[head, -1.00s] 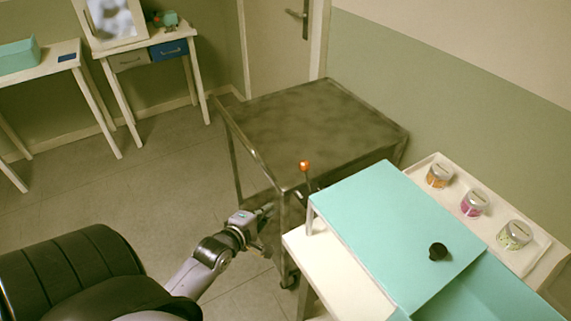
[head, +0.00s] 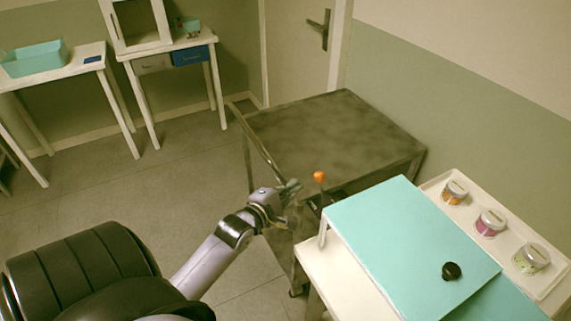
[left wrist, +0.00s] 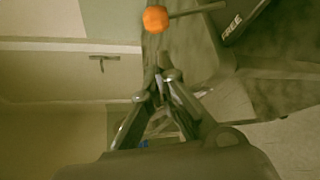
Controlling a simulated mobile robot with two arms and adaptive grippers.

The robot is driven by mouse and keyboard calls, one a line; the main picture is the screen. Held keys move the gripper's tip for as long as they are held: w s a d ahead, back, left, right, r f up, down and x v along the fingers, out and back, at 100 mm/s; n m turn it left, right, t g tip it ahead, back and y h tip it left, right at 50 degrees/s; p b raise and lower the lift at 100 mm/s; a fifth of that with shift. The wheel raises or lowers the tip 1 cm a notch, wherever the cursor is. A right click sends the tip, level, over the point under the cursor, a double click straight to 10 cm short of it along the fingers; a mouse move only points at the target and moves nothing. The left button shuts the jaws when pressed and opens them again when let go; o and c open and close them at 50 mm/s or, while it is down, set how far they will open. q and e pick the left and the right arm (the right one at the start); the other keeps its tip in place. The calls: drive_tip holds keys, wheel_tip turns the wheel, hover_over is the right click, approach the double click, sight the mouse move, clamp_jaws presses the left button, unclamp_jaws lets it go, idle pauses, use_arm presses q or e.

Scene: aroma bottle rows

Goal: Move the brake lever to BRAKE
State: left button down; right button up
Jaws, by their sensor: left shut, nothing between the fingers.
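The brake lever is a thin rod with an orange knob (head: 319,176), standing at the near end of a dark metal cart (head: 330,130). In the left wrist view the orange knob (left wrist: 156,19) is at the top, with its rod running right. A dark plate reading FREE (left wrist: 232,25) lies beyond the rod's end; no BRAKE label is readable. My left gripper (head: 294,186) is shut and empty, just left of the knob and apart from it. Its closed fingertips (left wrist: 165,75) show below the knob in the left wrist view. My right gripper is out of view.
A teal panel (head: 410,235) with a black knob (head: 451,271) stands close right of the lever. Beyond it a white tray (head: 545,285) holds several jars. The cart's handle rail (head: 258,148) runs along its left side. Open floor (head: 120,215) lies left.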

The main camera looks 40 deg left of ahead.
use_arm(q)
drive_tip(key=x, duration=0.5)
idle(0.4)
drive_tip(key=shift+s+d+r+m, duration=0.1)
drive_tip(key=shift+d+r+m, duration=0.1)
drive_tip(key=shift+m, duration=0.1)
drive_tip(key=shift+d, duration=0.1)
